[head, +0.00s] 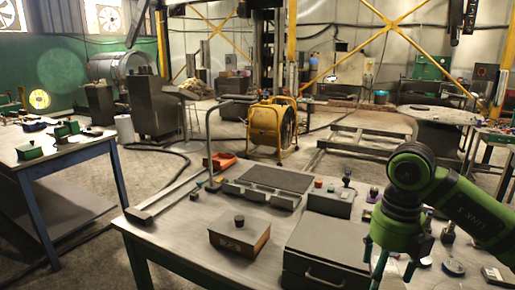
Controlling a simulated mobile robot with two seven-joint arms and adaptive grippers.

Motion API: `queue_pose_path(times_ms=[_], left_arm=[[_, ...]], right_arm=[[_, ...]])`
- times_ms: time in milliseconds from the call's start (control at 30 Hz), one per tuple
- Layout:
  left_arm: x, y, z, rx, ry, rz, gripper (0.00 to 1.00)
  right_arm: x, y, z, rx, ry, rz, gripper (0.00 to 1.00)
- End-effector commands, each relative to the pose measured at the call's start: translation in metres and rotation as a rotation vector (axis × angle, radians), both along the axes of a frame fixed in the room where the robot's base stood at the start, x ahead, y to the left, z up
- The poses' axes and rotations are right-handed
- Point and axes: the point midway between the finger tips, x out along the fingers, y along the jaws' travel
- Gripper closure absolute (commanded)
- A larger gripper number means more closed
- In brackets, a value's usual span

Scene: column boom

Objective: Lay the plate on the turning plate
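A dark flat rectangular plate (276,177) lies across grey blocks on the workbench (185,222); it looks like the task's plate. A round, flat-topped table (438,115) stands on the floor at the back right; it looks like the turning plate, and nothing large lies on it. My green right gripper (393,270) points down over the right part of the workbench, to the right of a grey case and well apart from the plate. Its fingers are spread, with nothing seen between them; the left finger runs to the picture's lower edge. My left gripper is out of view.
A brown box with a knob (239,237), a grey case (325,255) and a button box (331,200) crowd the workbench. Small items lie around my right gripper. A yellow fan (273,128) and a low metal frame (365,140) stand behind.

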Motion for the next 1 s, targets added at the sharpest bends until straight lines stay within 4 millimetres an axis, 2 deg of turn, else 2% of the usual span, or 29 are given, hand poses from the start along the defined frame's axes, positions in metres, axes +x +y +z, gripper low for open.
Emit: queue_pose_path(times_ms=[33, 200, 467, 767, 1000], left_arm=[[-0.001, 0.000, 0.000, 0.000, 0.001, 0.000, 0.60], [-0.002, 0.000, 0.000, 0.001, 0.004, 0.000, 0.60], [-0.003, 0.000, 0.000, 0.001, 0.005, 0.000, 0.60], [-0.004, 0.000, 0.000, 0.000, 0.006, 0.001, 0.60], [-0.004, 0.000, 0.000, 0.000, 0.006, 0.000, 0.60]], right_arm=[[0.002, 0.017, 0.001, 0.001, -0.003, 0.041, 0.82], [0.002, 0.062, 0.002, 0.001, -0.005, 0.144, 0.82], [-0.004, 0.112, 0.003, 0.000, -0.004, 0.260, 0.82], [-0.009, 0.112, -0.010, 0.000, -0.003, 0.561, 0.82], [-0.018, 0.118, -0.025, 0.001, -0.003, 0.986, 0.82]])
